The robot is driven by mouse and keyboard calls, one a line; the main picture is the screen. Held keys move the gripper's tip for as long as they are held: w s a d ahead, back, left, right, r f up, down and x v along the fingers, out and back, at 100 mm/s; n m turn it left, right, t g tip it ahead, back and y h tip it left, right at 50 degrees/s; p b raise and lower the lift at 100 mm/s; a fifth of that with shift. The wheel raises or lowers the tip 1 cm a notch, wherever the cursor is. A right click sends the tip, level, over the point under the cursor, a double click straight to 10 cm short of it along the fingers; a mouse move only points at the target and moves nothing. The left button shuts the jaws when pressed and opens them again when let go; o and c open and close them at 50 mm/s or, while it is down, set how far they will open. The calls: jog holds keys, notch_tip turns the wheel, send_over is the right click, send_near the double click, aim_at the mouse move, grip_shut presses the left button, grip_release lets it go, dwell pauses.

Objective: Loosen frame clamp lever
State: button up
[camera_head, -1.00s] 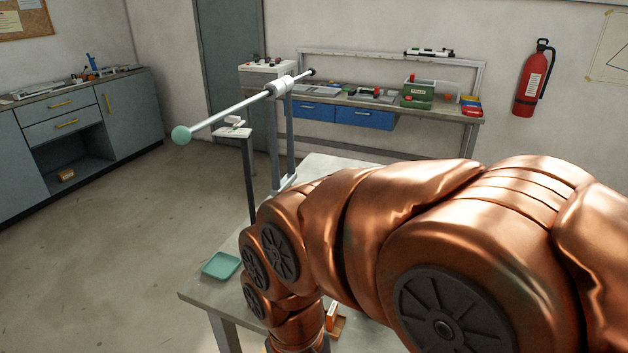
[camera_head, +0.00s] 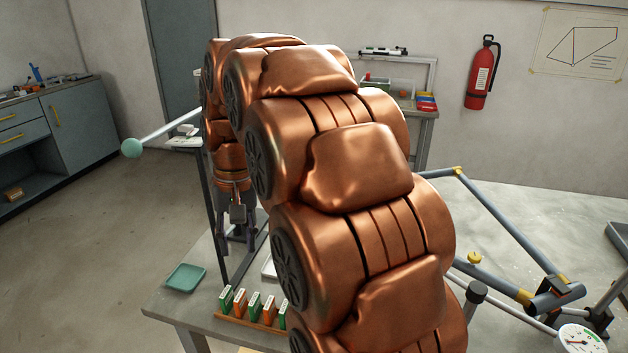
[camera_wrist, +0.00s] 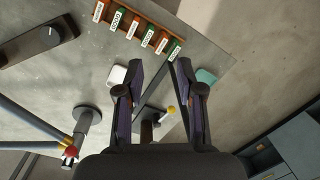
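The tubular frame (camera_head: 500,220) with yellow joints stands on the table at the right of the head view. In the wrist view its tubes (camera_wrist: 30,130) enter at lower left, with a yellow and red fitting (camera_wrist: 70,150). I cannot tell for certain which part is the clamp lever; a small yellow-tipped part (camera_wrist: 171,110) shows between the fingers in the wrist view. My gripper (camera_head: 236,248) points down over the table's far left part, away from the frame tubes. Its fingers (camera_wrist: 160,66) are apart with nothing held between them. My arm hides part of the frame and table.
A rack of green and orange blocks (camera_head: 252,318) and a teal tray (camera_head: 185,278) lie near the table's left edge. A dial gauge (camera_head: 580,340) is at lower right. The floor at left is clear.

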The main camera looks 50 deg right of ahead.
jog(key=w+d+r+m+t, duration=0.15)
jog(key=w+d, duration=0.25)
jog(key=d, duration=0.4)
jog(key=w+d+r+m, duration=0.2)
jog(key=w+d, duration=0.2)
jog(key=d, duration=0.4)
jog(key=d+m, duration=0.4)
jog(key=d, duration=1.2)
jog(key=shift+n+t, duration=0.25)
jog(key=shift+t, duration=0.2)
jog(key=shift+d+p+x, duration=0.15)
jog(key=shift+p+x, duration=0.5)
jog(key=shift+x, duration=1.45)
jog(key=shift+d+p+x, duration=0.15)
jog(key=shift+p+x, duration=0.45)
jog(key=shift+x, duration=1.45)
jog(key=shift+c, duration=0.3)
grip_shut()
